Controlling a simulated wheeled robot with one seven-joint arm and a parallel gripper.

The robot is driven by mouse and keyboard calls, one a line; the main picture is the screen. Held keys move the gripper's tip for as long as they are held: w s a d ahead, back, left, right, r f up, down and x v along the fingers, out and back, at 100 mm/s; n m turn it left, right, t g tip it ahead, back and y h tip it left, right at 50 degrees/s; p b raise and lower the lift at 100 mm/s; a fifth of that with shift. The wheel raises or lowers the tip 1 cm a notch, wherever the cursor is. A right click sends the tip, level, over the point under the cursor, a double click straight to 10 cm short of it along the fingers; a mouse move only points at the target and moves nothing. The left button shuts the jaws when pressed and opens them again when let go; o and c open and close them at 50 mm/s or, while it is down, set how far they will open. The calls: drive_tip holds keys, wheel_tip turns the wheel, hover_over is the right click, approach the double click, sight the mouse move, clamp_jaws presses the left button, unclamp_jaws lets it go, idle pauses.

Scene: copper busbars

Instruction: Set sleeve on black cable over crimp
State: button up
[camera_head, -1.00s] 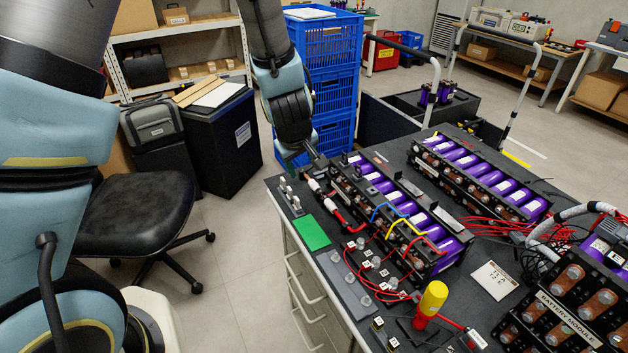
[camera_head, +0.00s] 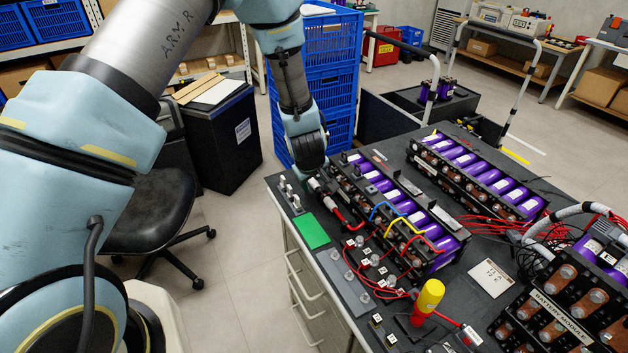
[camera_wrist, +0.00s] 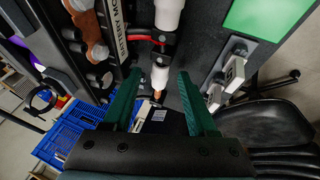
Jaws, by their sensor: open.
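My gripper (camera_wrist: 159,76) is open. Its green fingers stand on either side of a short white sleeve (camera_wrist: 160,73) on a cable in the wrist view. A copper-coloured crimp end (camera_wrist: 157,93) shows just below the sleeve, towards my gripper. Above it are a black stretch with red parts (camera_wrist: 161,40) and a larger white cylinder (camera_wrist: 168,14). I cannot tell whether the fingers touch the sleeve. In the head view my gripper (camera_head: 315,177) is at the battery module's near left end, close to the white pieces and a red cable (camera_head: 346,223). Which white piece is which is unclear there.
The battery module (camera_head: 395,210) runs alongside the cable. White-topped clips (camera_head: 290,194) stand left of it, also visible in the wrist view (camera_wrist: 233,68). A green pad (camera_head: 311,231) lies on the table's near side. Blue crates (camera_head: 330,90) stand behind my arm.

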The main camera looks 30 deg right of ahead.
drive_tip(key=shift+f, duration=0.15)
clamp_jaws()
idle(0.4)
drive_tip(key=shift+w, duration=0.1)
idle(0.9)
